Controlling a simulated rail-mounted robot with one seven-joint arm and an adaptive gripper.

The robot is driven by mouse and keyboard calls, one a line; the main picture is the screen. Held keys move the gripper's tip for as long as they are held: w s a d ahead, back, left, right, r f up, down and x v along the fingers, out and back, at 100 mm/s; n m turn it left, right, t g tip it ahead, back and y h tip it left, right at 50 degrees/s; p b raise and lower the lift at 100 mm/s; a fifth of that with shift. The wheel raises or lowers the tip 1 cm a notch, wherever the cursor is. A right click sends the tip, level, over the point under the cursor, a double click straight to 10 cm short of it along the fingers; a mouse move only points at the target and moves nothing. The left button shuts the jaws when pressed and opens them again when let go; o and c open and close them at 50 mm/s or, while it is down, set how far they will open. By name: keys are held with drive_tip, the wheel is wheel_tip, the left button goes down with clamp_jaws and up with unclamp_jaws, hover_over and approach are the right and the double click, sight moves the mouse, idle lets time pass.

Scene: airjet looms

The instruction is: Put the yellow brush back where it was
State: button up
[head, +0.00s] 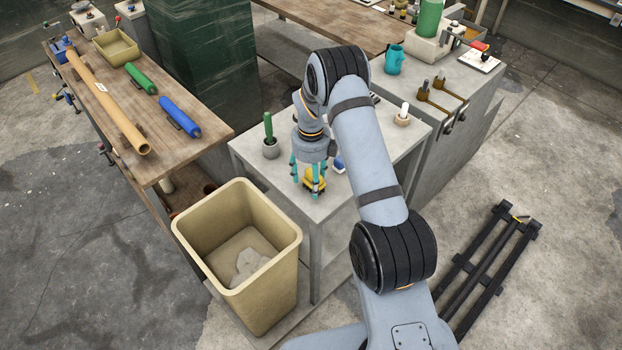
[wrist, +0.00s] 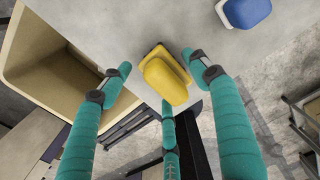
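The yellow brush (head: 317,184) lies on the grey table (head: 318,208) near its front edge. The wrist view shows the brush (wrist: 166,80) with a rounded yellow top on a darker yellow base. My gripper (head: 309,186) points down over it, its teal fingers spread around the brush. In the wrist view, my gripper (wrist: 160,76) has a clear gap between the left finger and the brush. The right fingertip is close to the brush's side, and the third finger is at its near end; contact there cannot be told.
A blue brush (wrist: 246,12) lies nearby on the table. A green-handled tool in a pot (head: 270,138) and a white item in a round holder (head: 403,116) stand there too. A tan bin (head: 285,235) stands by the table's front left. A wooden bench (head: 170,140) is left.

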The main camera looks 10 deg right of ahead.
sight(311, 175)
drive_tip(key=shift+r, duration=0.1)
drive_tip(key=shift+r+p, duration=0.25)
drive_tip(key=shift+p, duration=0.2)
drive_tip(key=shift+w+r+b, duration=0.15)
drive_tip(key=shift+r+b, duration=0.25)
drive_tip(key=shift+b, duration=0.2)
wheel_tip(311, 175, up, 11)
drive_tip(key=b, duration=0.2)
drive_tip(key=shift+b, duration=0.35)
drive_tip(key=shift+f, duration=0.1)
